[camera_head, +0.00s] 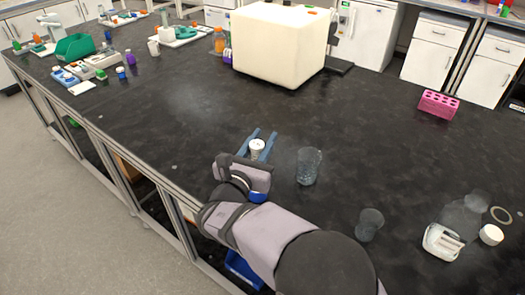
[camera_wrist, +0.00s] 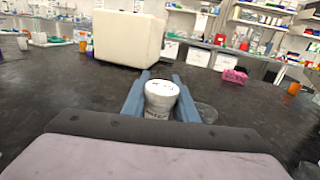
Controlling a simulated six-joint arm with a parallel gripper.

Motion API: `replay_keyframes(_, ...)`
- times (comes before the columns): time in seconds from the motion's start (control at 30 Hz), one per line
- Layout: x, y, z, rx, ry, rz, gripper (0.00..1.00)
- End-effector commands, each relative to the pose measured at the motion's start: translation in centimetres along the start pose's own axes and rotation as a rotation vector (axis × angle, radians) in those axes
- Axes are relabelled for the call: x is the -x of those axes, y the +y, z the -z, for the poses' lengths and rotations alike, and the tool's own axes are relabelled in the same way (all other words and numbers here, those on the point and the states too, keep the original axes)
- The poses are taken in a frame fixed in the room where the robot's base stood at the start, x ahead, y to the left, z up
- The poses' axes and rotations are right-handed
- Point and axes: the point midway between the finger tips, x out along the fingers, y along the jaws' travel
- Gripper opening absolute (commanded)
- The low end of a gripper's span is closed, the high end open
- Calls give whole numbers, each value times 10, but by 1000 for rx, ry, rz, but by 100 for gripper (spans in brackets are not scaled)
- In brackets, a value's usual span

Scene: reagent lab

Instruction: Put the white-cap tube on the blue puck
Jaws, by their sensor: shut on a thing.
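My gripper (camera_head: 258,146) has two blue fingers. They are shut on the white-cap tube (camera_head: 257,149), above or at the black bench near its front edge. In the wrist view the tube (camera_wrist: 158,98) stands about upright between the fingers (camera_wrist: 160,90), its white cap uppermost and its lower part hidden behind my gripper body. I cannot tell whether its base touches the bench. I cannot clearly make out a blue puck in either view; my arm covers part of the bench.
A clear beaker (camera_head: 309,166) stands just right of my gripper, with a smaller glass (camera_head: 369,224) nearer. A white container (camera_head: 442,242) and pink rack (camera_head: 438,104) are to the right. A large cream box (camera_head: 280,45) stands behind. The bench left of centre is clear.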

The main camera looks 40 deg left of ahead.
Motion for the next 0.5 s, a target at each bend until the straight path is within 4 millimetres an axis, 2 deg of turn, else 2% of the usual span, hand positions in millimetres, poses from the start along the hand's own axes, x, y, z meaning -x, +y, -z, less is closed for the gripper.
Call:
replay_keyframes(0.17, 0, 0, 4, 2, 1, 0, 6)
replay_keyframes(0.5, 0, 0, 37, 1, 0, 0, 6)
